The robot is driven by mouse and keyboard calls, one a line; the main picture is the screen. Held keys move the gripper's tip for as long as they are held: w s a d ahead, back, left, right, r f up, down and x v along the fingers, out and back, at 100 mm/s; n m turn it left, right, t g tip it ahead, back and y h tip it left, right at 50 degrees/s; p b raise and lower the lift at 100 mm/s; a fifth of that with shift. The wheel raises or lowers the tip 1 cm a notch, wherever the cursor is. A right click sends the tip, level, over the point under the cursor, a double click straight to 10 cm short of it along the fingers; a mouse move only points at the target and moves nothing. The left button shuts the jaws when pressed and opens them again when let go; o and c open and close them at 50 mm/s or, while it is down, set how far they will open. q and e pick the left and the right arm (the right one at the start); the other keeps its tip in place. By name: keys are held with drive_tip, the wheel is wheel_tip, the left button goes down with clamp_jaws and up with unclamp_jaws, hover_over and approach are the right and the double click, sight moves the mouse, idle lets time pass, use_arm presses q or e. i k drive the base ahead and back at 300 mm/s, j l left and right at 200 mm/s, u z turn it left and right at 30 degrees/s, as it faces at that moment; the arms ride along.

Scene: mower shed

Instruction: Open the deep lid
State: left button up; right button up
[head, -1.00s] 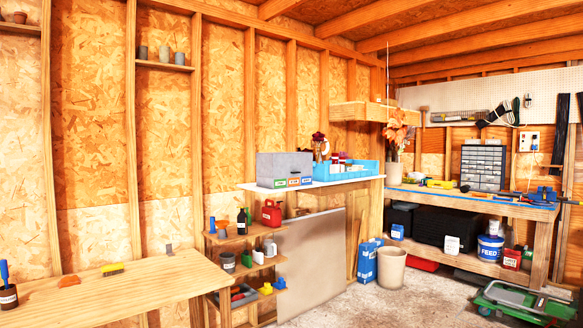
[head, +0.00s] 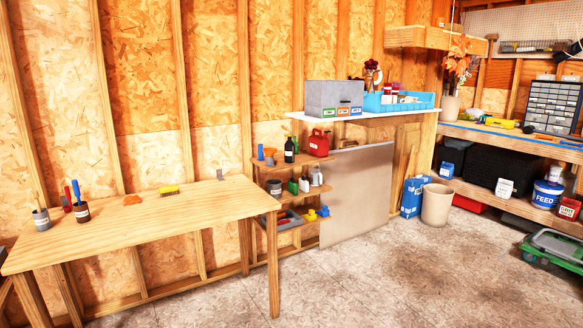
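No thing in the head view can be told for certain as the deep lid. A grey box (head: 334,94) with several coloured labels on its front stands on the white-topped shelf. A black lidded-looking bin (head: 489,167) sits under the workbench at the right; its details are too small to tell. Neither of my grippers is in view.
A wooden table (head: 150,232) stands at the left, with jars, a brush and an orange item along its back. A small shelf rack (head: 290,182), a leaning panel (head: 357,195), a beige bin (head: 436,204) and a green cart (head: 556,247) stand around. The concrete floor (head: 400,275) in front is open.

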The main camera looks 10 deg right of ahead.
sight(322, 94)
drive_tip(key=i+l+z, duration=0.35)
drive_tip(key=i, duration=0.75)
drive_tip(key=i+l+z, duration=0.1)
drive_tip(key=i+z, duration=0.25)
drive_tip(key=i, duration=0.75)
